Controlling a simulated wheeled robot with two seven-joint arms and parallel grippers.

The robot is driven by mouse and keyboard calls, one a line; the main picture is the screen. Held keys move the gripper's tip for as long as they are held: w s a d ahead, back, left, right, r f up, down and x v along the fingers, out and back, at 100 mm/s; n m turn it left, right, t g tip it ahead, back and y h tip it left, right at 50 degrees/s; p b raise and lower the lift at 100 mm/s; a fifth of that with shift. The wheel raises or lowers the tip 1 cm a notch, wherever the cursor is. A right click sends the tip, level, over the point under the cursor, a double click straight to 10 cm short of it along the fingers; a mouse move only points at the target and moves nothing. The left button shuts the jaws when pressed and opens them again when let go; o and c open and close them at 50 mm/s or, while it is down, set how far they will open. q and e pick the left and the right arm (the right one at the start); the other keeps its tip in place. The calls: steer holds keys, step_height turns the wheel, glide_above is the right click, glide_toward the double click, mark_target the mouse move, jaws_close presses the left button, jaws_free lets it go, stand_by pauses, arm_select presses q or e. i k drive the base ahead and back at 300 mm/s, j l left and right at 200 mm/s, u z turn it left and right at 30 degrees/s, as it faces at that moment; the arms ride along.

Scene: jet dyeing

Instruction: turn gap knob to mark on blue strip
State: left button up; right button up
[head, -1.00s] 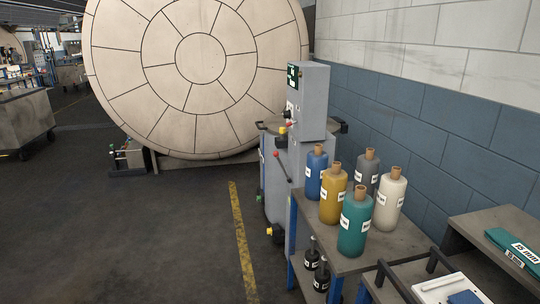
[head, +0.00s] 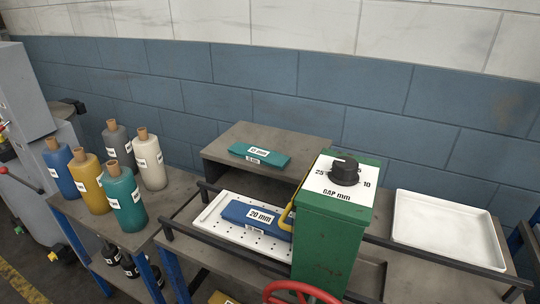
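The gap knob (head: 345,170) is a black round knob on the white top plate (head: 330,188) of a green box. The plate reads "25", "10" and "GAP mm". The knob's pointer direction is too small to tell. A blue strip (head: 238,211) labelled "20 mm" lies on a white perforated tray (head: 215,222) left of the green box (head: 320,245); its right end is partly hidden by a yellow bar and the box. Neither of my grippers is in view.
A teal strip (head: 260,155) lies on a raised grey shelf (head: 225,140) behind. An empty white tray (head: 445,228) is to the right. A red wheel (head: 298,292) is at the bottom. Several cone-topped bottles (head: 125,195) stand at left.

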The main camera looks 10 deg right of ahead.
mark_target(343, 172)
steer(key=k+l+z, duration=0.1)
steer(key=k+l, duration=0.45)
steer(key=k+l+z, duration=0.1)
steer(key=k+l, duration=0.4)
steer(key=l, duration=0.25)
